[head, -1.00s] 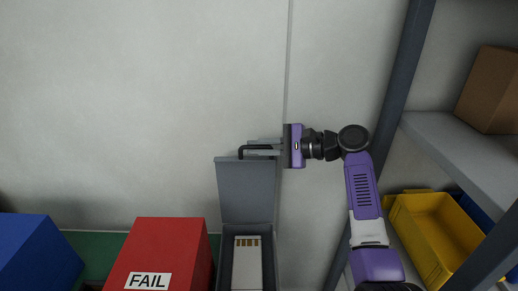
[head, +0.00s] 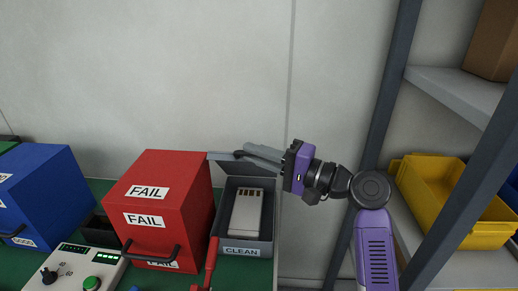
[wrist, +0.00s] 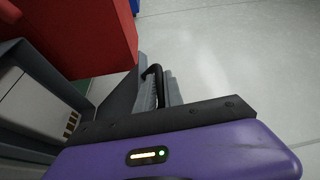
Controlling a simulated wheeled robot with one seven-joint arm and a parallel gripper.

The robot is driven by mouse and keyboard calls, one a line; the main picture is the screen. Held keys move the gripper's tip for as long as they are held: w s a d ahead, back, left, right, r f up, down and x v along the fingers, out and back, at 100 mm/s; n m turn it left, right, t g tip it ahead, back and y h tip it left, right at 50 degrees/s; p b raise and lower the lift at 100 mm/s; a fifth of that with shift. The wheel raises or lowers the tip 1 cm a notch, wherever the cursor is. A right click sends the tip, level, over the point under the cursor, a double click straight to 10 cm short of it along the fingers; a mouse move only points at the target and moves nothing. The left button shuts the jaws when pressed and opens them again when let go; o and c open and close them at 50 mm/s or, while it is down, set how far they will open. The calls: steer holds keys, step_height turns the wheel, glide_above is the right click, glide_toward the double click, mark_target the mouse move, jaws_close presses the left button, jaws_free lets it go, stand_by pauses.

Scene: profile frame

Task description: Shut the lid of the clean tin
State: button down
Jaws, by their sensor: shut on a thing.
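The clean tin (head: 233,249) is a grey box labelled CLEAN on the green bench. Its grey lid (head: 222,158) is partly open, tilted over the back of the tin. A grey module with gold contacts (head: 246,212) lies inside; it also shows in the wrist view (wrist: 35,105). My gripper (head: 250,152) reaches in from the right, shut on the black lid handle (head: 240,154). The handle also shows between the fingers in the wrist view (wrist: 154,72). The fingers hide part of the handle and lid.
A red FAIL box (head: 163,213) stands close to the left of the tin. A blue box (head: 45,195) and a control panel (head: 78,268) are farther left. A rack post (head: 378,120) and a yellow bin (head: 432,207) are at the right.

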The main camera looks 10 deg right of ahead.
steer(key=s+a+f+n+y+b, duration=0.1)
steer(key=s+f+n+b, duration=0.3)
steer(key=f+b, duration=0.5)
steer(key=s+a+b, duration=0.1)
steer(key=s+b, duration=0.1)
steer(key=shift+s+f+n+t+y, duration=0.3)
steer(key=shift+f, duration=0.05)
steer(key=c, duration=1.7)
jaws_free()
steer(key=shift+c, duration=0.2)
steer(key=shift+s+d, duration=0.1)
steer(key=v, duration=0.7)
steer(key=shift+d+b, duration=0.25)
steer(key=shift+b, duration=0.1)
